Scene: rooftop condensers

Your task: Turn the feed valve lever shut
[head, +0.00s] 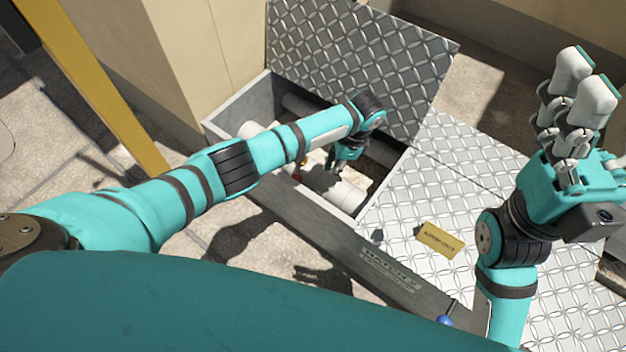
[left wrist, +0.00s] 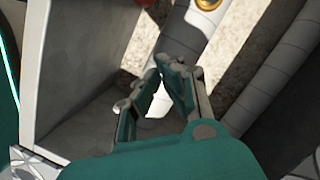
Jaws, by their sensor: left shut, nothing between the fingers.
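My left gripper (head: 340,157) hangs inside the open floor pit (head: 247,103), just above white pipework (head: 338,190). In the left wrist view its fingers (left wrist: 160,70) meet at the tips, with nothing between them. A pale pipe (left wrist: 186,38) runs behind the fingers and carries a brass-coloured fitting (left wrist: 208,3) at the top edge, apart from the fingertips. I cannot make out the feed valve lever clearly in either view; my arm and hand cover part of the pit. My right gripper (head: 583,85) is raised at the right, clear of the pit; its finger gap is unclear.
A raised tread-plate lid (head: 350,60) stands behind the pit. Tread plate flooring (head: 465,195) with a yellow label (head: 440,240) lies to its right. A grey frame beam (head: 325,235) edges the near side. A blue-knobbed part (head: 445,319) stands near the bottom. A yellow post (head: 100,85) is left.

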